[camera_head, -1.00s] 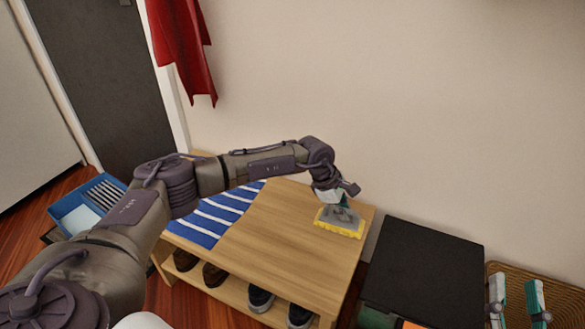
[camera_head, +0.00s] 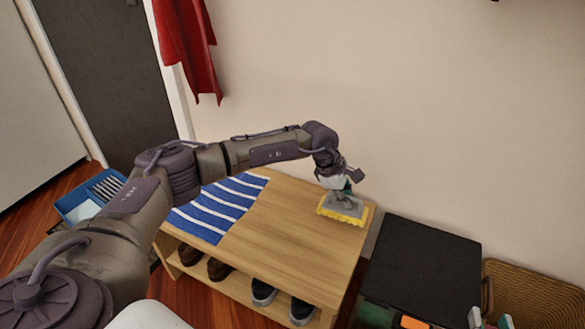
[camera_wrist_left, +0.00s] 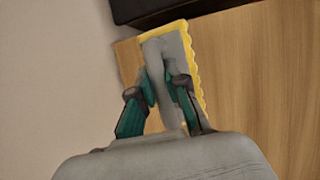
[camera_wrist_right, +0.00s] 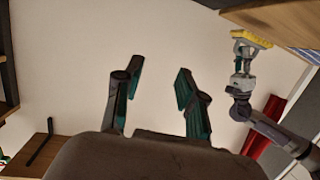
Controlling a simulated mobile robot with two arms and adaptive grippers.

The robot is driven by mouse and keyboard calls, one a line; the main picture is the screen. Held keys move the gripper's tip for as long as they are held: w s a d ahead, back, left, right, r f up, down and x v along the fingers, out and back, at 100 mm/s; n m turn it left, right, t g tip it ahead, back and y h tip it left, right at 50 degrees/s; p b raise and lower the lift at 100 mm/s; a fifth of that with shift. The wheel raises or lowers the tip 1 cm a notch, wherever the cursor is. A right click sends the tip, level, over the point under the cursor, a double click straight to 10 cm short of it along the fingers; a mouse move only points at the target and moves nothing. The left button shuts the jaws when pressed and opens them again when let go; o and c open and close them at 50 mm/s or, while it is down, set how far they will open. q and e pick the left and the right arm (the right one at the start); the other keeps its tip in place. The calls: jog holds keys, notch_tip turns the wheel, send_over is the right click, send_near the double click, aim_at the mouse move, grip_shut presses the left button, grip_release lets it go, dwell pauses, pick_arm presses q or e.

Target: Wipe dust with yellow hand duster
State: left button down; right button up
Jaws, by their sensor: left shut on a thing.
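The yellow hand duster (camera_head: 342,208) has a grey body and handle with a yellow fringe. It is at the right end of the wooden bench top (camera_head: 290,235), near the wall. My left gripper (camera_head: 340,188) is shut on its handle from above. In the left wrist view the duster (camera_wrist_left: 183,45) shows between the teal fingers (camera_wrist_left: 165,95). In the head view the duster looks to be on the bench top; its underside is hidden. My right gripper (camera_wrist_right: 158,85) is open and empty in the right wrist view. I cannot make out any dust.
A blue striped cloth (camera_head: 215,208) covers the bench's left part. Shoes (camera_head: 265,291) stand on the shelf below. A black-topped box (camera_head: 425,260) and a wicker basket (camera_head: 540,295) stand to the right. A red cloth (camera_head: 185,45) hangs on the wall. A blue tray (camera_head: 75,205) is left.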

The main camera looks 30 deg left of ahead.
pick_arm(q)
jog(key=shift+r, duration=0.5)
jog(key=shift+r+p, duration=0.5)
jog(key=shift+p, duration=0.1)
jog(key=shift+r+p, duration=0.45)
jog(key=shift+r, duration=0.35)
pick_arm(e)
jog(key=s+d+f+g+h, duration=0.2)
jog(key=s+f+g, duration=0.4)
jog(key=f, duration=0.1)
jog(key=shift+s+d+f, duration=0.2)
jog(key=shift+d+f, duration=0.2)
